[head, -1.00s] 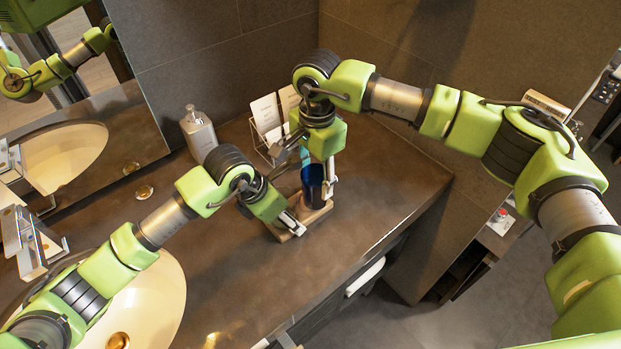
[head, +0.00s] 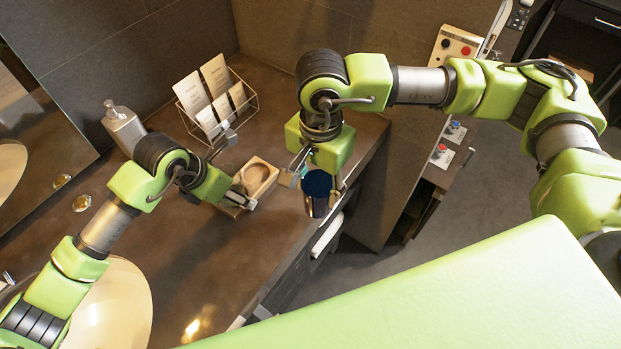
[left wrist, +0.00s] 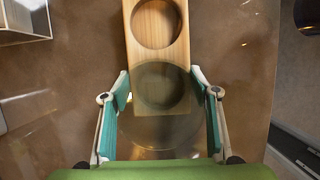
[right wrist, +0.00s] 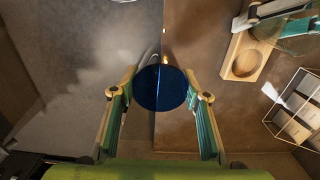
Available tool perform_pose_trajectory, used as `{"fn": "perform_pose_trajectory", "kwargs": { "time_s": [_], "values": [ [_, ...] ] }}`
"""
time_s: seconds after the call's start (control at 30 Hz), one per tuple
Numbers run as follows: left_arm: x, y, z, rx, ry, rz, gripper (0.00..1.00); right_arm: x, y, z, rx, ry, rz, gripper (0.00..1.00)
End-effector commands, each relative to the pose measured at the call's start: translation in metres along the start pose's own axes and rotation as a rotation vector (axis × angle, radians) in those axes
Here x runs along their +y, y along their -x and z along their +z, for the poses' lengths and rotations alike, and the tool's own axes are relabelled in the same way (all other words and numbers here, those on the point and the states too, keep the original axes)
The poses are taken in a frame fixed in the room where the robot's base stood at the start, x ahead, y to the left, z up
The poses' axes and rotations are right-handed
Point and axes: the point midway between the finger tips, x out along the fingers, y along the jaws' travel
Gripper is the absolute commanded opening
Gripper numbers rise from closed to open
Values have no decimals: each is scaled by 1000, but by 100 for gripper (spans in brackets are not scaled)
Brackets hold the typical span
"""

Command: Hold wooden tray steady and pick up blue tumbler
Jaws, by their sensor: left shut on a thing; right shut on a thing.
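The small wooden tray (head: 262,191) lies on the counter and has two round recesses. My left gripper (head: 238,172) is shut on the tray's near end, with a finger on each side in the left wrist view (left wrist: 160,112). The far recess is empty. A clear round glass seems to stand in the near recess; in the head view my gripper hides it. The dark blue tumbler (head: 318,186) is shut in my right gripper (head: 317,184), raised and to the right of the tray near the counter's front edge. In the right wrist view the tumbler (right wrist: 161,88) sits between the fingers.
A wire rack with white cards (head: 215,100) stands behind the tray. A soap dispenser (head: 123,128) is at the back left, beside the mirror. A sink basin (head: 115,300) lies at the lower left. The counter between the basin and the tray is clear.

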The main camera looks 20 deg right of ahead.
Motion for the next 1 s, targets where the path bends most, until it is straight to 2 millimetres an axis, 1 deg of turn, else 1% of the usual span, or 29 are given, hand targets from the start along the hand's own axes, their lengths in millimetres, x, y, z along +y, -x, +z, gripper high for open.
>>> {"fn": "perform_pose_trajectory", "kwargs": {
  "time_s": [0.17,0.2,0.23,0.27,0.57,0.67,0.77,0.87,1.0],
  "values": [
    [0,0,0,0,0,1,31,0,0,0,0,0,-1,5],
    [0,0,0,0,0,1,63,0,0,0,0,0,-1,5],
    [0,0,0,0,0,1,71,0,0,0,0,0,-1,5],
    [0,0,0,0,0,1,75,0,0,0,0,-1,-1,5],
    [0,0,0,0,0,1,75,-1,0,0,0,0,-1,5],
    [1,5,1,-2,0,1,75,-1,0,0,0,0,-1,5],
    [1,17,1,-2,-1,2,75,-1,0,0,0,0,-1,5],
    [1,36,1,-2,-2,4,75,-1,0,0,0,0,-1,5],
    [2,68,1,-3,-2,5,75,-1,0,0,0,0,-1,5]
  ]
}}
